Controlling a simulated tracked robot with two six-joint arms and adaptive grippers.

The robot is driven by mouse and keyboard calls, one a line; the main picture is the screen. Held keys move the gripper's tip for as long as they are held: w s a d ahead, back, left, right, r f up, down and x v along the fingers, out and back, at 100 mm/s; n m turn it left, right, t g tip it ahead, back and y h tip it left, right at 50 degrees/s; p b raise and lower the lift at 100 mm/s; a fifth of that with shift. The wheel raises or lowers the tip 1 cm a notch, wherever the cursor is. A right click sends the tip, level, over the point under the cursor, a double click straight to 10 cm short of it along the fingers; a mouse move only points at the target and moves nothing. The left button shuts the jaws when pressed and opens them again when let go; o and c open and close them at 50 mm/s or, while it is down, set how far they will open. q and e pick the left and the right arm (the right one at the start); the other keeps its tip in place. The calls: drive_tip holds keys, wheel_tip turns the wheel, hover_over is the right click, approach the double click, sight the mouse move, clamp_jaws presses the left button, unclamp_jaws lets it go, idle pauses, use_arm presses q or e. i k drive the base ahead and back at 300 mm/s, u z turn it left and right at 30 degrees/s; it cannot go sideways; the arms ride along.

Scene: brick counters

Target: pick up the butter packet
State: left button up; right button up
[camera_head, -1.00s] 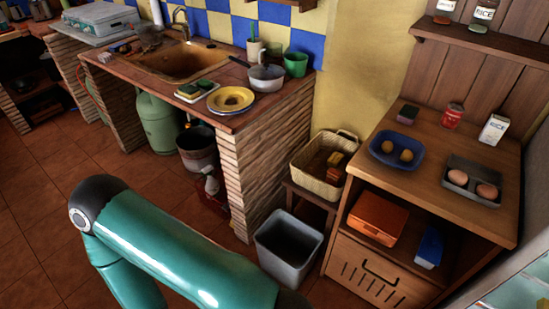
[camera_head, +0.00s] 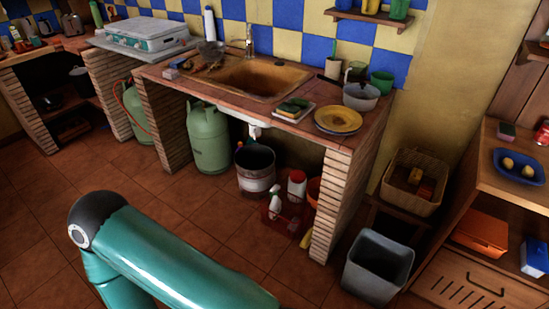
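I cannot make out a butter packet for certain in this view. The wicker basket (camera_head: 383,192) at the right holds a small orange and yellow item (camera_head: 425,190), too small to identify. One teal arm of mine crosses the lower left, but neither of my grippers is in view.
A brick counter with a sink (camera_head: 262,78) fills the middle. Below it stand a green gas cylinder (camera_head: 209,140) and a bucket (camera_head: 256,175). A grey bin (camera_head: 378,268) stands before the basket. The tiled floor at the left is clear.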

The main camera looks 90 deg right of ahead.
sight(414, 177)
drive_tip(key=u, duration=0.2)
drive_tip(key=i, duration=0.85)
drive_tip(key=z, duration=1.75)
drive_tip(key=i, duration=0.2)
drive_tip(key=z, duration=1.9)
drive_tip(key=k, duration=0.6)
drive_tip(key=z, duration=0.3)
drive_tip(key=i, duration=1.6)
drive_tip(key=u, duration=0.3)
